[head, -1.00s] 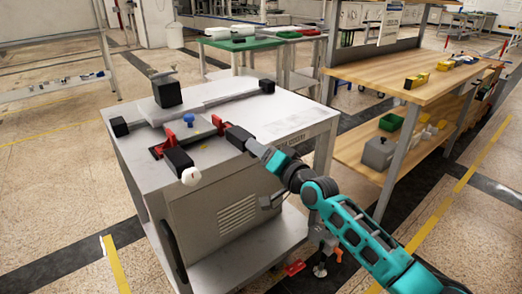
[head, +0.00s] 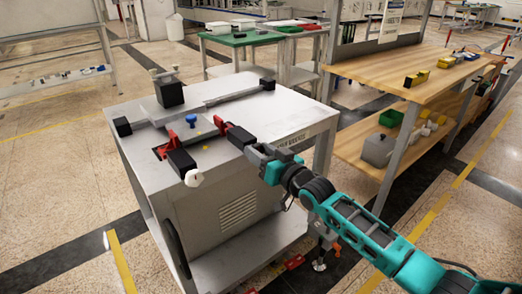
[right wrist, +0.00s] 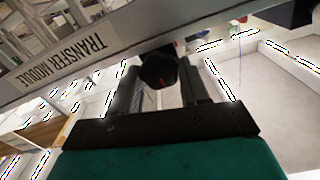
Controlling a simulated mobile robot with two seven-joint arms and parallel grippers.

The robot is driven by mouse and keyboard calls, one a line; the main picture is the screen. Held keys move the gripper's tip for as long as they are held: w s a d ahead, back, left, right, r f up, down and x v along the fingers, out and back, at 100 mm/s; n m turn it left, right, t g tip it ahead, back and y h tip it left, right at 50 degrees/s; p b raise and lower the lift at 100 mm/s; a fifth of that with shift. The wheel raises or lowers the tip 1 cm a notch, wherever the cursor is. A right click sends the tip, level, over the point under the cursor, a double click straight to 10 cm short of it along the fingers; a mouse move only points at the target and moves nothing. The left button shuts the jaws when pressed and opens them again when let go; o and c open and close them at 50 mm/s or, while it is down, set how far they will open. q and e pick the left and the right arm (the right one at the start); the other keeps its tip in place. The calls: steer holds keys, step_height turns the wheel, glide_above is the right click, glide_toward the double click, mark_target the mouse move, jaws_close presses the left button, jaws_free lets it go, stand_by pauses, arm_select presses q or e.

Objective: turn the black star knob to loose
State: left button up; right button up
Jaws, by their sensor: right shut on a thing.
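The black star knob (right wrist: 158,68) shows in the right wrist view, below the cart edge labelled TRANSFER MODULE (right wrist: 88,45). A small red mark shows on it. My right gripper (right wrist: 165,80) is shut on the knob, with one finger on either side of it. In the head view my right gripper (head: 256,152) is at the near right edge of the grey cart (head: 270,118), and it hides the knob there. My left gripper is not in view.
A wooden shelf bench (head: 425,82) stands to the right. A green-topped table (head: 240,38) stands behind.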

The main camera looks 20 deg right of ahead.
stand_by(0.4)
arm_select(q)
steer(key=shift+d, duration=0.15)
arm_select(e)
steer(key=o, duration=1.1)
steer(key=shift+c, duration=0.2)
arm_select(q)
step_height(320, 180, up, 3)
steer(key=p, duration=0.2)
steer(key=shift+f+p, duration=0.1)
steer(key=shift+p, duration=0.3)
arm_select(e)
steer(key=v, duration=1.3)
arm_select(q)
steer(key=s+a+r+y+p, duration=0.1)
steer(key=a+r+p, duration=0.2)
steer(key=p, duration=0.6)
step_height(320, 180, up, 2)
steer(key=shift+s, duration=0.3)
arm_select(e)
steer(key=s+a+f+g+h, duration=0.2)
steer(key=s+f+g, duration=0.1)
steer(key=s, duration=0.6)
steer(key=s+a+f+g+h, duration=0.2)
steer(key=s+f, duration=0.3)
steer(key=s, duration=0.5)
steer(key=shift+s+a+f+n+g, duration=0.2)
steer(key=shift+a+f+n+g, duration=0.2)
steer(key=shift+a+g, duration=0.35)
